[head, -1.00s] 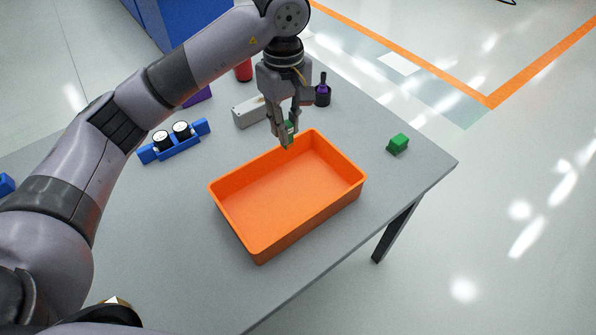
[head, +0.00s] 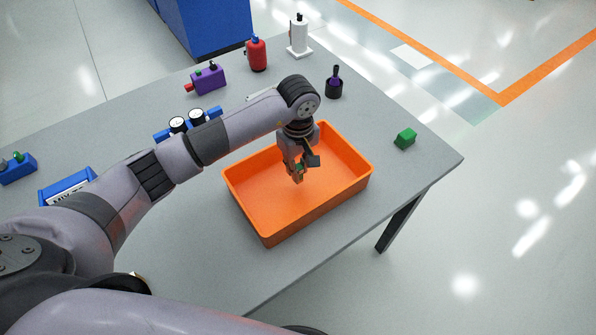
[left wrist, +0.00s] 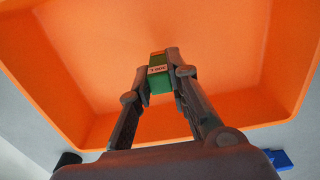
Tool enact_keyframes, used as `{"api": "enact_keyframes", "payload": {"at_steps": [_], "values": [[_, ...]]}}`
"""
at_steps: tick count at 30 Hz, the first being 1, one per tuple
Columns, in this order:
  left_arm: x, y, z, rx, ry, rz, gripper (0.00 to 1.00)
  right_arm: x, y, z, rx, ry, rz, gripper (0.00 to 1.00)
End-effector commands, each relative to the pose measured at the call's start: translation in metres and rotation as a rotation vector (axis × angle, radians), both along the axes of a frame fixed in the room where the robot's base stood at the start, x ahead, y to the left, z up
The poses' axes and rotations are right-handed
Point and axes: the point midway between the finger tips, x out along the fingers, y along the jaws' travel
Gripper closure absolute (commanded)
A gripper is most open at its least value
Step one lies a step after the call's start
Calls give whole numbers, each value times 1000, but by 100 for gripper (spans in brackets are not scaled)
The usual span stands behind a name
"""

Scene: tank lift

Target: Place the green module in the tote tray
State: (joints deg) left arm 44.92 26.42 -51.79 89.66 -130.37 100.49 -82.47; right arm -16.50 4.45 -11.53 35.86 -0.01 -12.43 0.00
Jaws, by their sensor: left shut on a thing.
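The green module (left wrist: 158,84), a small block with a white label, is held between the fingertips of my left gripper (head: 299,172) (left wrist: 160,72). In the head view the fingers hide most of it. The gripper points down inside the outline of the orange tote tray (head: 240,203), which also fills most of the left wrist view (left wrist: 230,40). The tray looks empty. I cannot tell whether the module touches its floor. My right gripper is not in view.
A blue gauge holder (head: 205,115) is partly behind my arm.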

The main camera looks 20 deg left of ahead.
Motion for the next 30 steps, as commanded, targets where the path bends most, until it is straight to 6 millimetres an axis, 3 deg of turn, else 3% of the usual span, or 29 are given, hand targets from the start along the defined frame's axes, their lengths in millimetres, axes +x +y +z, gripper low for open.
{"api": "enact_keyframes", "payload": {"at_steps": [6, 17, 18, 26, 30], "values": [[-1, 0, -29, 0, 3, 0, 100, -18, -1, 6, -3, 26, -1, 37], [0, 0, -35, 1, 0, -1, 100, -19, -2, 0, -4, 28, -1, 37], [0, 0, -33, 1, 1, 0, 81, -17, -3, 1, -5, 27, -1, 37], [0, 0, -33, 1, 1, 0, 64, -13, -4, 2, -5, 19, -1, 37], [0, 0, -33, 1, 1, 0, 63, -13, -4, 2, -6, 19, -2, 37]]}}
